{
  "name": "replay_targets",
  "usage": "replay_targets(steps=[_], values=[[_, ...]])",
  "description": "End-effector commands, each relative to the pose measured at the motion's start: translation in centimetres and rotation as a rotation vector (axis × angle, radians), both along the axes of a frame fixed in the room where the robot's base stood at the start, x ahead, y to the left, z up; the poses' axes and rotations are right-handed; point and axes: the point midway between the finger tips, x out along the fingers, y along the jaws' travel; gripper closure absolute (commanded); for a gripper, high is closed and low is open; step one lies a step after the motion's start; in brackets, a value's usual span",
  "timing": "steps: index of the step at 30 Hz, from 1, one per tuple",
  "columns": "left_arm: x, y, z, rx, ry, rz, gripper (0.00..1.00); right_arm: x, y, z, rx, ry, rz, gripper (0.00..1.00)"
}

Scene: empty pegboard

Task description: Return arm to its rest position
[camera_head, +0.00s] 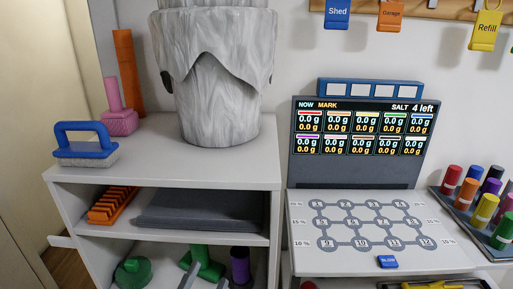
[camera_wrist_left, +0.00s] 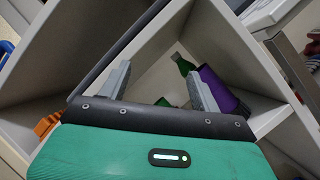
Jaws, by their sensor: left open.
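My left gripper (camera_head: 206,279) shows only at the bottom edge of the head view, as grey fingertips in front of the lower shelf compartment. In the left wrist view, my left gripper (camera_wrist_left: 158,88) has its two grey fingers spread apart with nothing between them. A green object (camera_head: 205,264) stands in the compartment just behind the fingers. A purple cylinder (camera_head: 240,264) is to their right; it also shows in the left wrist view (camera_wrist_left: 218,92). My right gripper is not in view.
The white shelf unit (camera_head: 175,160) surrounds the left gripper's area. A grey slab (camera_head: 200,212) and an orange rack (camera_head: 113,206) lie on its middle shelf. A numbered board (camera_head: 375,205) is at right.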

Motion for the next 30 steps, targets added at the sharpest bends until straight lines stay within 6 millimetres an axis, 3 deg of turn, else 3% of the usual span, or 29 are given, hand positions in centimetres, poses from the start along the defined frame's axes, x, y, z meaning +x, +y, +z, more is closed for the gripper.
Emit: replay_targets(steps=[5, 11, 15, 19, 24, 30], values=[[-3.0, -3.1, -2.6, 0.532, -0.11, -0.11, 0.36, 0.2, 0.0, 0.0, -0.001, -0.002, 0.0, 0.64], [-6.2, -3.6, -9.6, 1.134, -0.128, -0.274, 0.36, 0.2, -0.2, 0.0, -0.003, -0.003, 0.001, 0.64], [-8.7, -0.9, -15.2, 1.528, -0.062, -0.421, 0.36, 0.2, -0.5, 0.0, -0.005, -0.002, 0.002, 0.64], [-11.0, 2.8, -19.1, 1.805, 0.038, -0.558, 0.36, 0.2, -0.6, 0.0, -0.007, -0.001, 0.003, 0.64], [-13.8, 7.4, -21.8, 2.039, 0.181, -0.708, 0.36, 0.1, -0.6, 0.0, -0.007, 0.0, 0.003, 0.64], [-17.1, 12.5, -23.1, 2.226, 0.367, -0.872, 0.36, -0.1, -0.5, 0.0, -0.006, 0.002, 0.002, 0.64]])
